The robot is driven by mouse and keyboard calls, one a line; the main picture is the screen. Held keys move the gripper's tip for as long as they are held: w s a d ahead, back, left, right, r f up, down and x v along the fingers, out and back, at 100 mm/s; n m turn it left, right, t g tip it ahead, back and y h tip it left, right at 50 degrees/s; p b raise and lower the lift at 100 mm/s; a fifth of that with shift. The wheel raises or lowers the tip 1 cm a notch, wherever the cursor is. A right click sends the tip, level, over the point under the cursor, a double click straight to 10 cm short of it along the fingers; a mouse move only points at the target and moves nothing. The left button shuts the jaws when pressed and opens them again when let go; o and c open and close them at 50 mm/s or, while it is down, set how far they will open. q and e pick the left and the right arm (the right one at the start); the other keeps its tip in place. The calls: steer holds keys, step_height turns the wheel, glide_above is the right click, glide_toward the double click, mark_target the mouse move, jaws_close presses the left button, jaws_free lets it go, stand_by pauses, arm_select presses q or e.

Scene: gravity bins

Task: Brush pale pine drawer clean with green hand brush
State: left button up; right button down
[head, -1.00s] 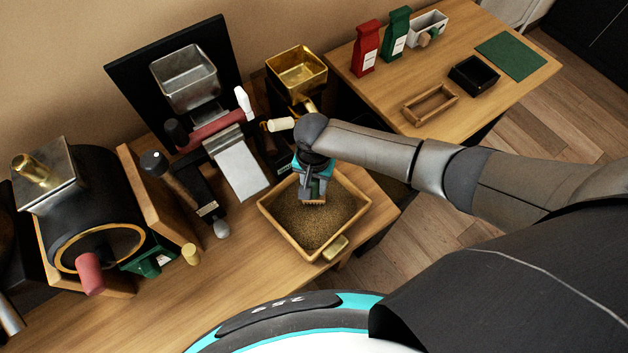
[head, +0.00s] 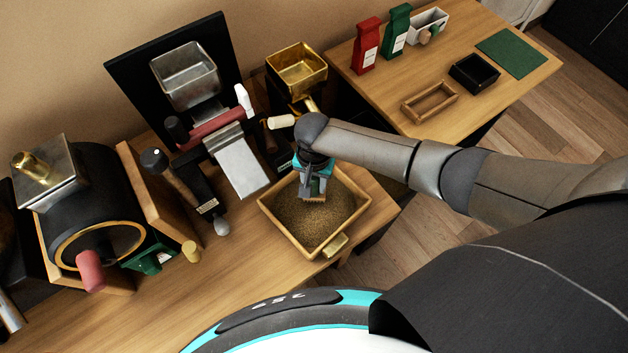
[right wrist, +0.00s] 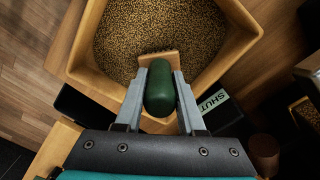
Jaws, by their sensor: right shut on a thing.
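The pale pine drawer (head: 290,239) sits on the near wooden counter, its floor covered with small brown grains. It also shows in the right wrist view (right wrist: 243,40). My right gripper (head: 313,190) is over the drawer's back part, pointing down. It is shut on the green hand brush (right wrist: 160,90), whose rounded green grip is between the fingers. The brush's wooden head shows just past the fingertips, over the grains. I cannot tell whether the bristles touch them. My left gripper is not in view.
A steel-hopper machine (head: 185,78) and a brass-hopper machine (head: 297,70) stand behind the drawer. A black drum machine (head: 95,205) is at left. A second table (head: 385,95) holds red and green bags, trays and a green mat.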

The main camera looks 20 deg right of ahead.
steer(key=shift+f, duration=0.3)
steer(key=shift+s+a+r+p, duration=0.1)
steer(key=shift+s+a+p, duration=0.1)
steer(key=shift+s+p, duration=0.35)
steer(key=shift+s+a+r+p, duration=0.1)
steer(key=shift+s+a+p, duration=0.05)
steer(key=shift+s+p, duration=0.35)
steer(key=shift+s+a+p, duration=0.15)
steer(key=shift+s+p, duration=0.1)
steer(key=shift+s, duration=0.3)
steer(key=shift+s+a+p, duration=0.15)
steer(key=shift+s+p, duration=0.05)
steer(key=shift+s, duration=0.3)
steer(key=shift+f, duration=0.1)
steer(key=shift+w+d+f+b, duration=0.1)
steer(key=shift+w+d+b, duration=0.15)
steer(key=shift+w, duration=0.45)
steer(key=shift+w+d+r+b, duration=0.1)
steer(key=shift+w+d+b, duration=0.1)
steer(key=shift+w+b, duration=0.4)
steer(key=shift+w+d+f+b, duration=0.1)
steer(key=shift+w+d, duration=0.1)
steer(key=shift+w, duration=0.65)
